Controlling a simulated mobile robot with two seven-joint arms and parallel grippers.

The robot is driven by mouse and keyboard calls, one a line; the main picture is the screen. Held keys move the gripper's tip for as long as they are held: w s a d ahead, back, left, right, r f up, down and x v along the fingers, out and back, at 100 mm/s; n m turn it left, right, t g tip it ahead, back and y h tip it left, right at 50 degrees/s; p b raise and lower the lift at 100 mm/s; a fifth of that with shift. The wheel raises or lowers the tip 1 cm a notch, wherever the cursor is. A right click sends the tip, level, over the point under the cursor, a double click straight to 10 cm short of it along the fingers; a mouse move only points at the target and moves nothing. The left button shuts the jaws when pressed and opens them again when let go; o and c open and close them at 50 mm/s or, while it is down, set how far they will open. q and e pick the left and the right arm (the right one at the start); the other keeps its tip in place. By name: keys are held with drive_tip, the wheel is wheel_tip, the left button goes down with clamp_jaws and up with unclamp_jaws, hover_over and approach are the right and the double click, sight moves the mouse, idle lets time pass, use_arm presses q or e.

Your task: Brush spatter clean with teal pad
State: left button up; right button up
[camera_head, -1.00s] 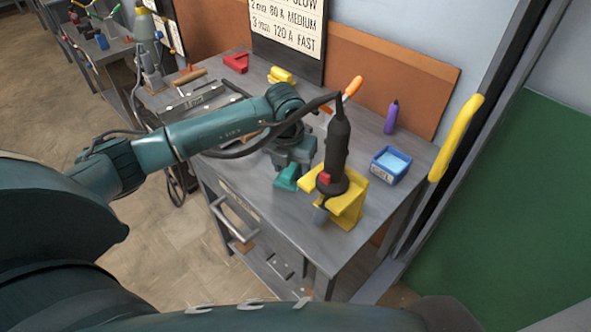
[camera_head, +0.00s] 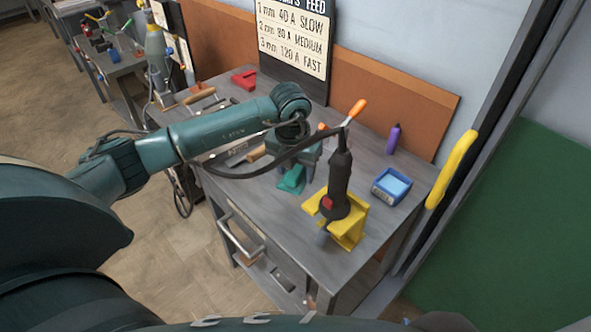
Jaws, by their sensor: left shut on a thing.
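My left gripper (camera_head: 303,167) hangs low over the middle of the grey workbench and is shut on the teal pad (camera_head: 291,181). The pad is on or just above the bench top; I cannot tell whether it touches. I cannot make out the spatter; the arm and gripper cover part of the bench behind the pad. My right gripper is not in view.
A black grinder-like tool (camera_head: 339,180) stands in a yellow holder (camera_head: 348,228), close right of the pad. A blue box (camera_head: 391,186) and purple bottle (camera_head: 393,138) stand farther right. A red bracket (camera_head: 244,79) and wooden-handled tools lie at the back left.

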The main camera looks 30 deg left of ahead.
use_arm(q)
drive_tip(key=shift+r+p, duration=1.05)
drive_tip(key=shift+r, duration=0.45)
drive_tip(key=shift+f, duration=0.1)
